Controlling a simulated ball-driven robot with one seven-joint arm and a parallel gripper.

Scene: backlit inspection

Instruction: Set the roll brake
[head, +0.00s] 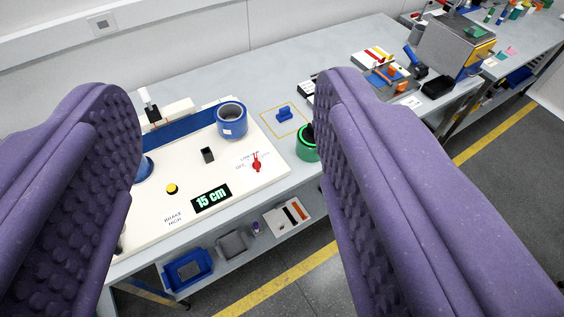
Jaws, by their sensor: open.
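My gripper (226,95) has two thick purple padded fingers spread wide, with nothing between them. Between and beyond them lies a white machine panel (222,187). A printed label reading BRAKE and HIGH (173,216) is on its near left part; the control beside it may be hidden by my left finger. A red pointer knob (257,164) stands on a white scale plate at the right, its small lettering hard to read. A blue roll (232,121) stands at the back right. Another blue round part (145,168) is partly hidden behind my left finger.
The panel also carries a yellow button (172,188), a black switch (208,154) and a 15 cm display (211,198).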

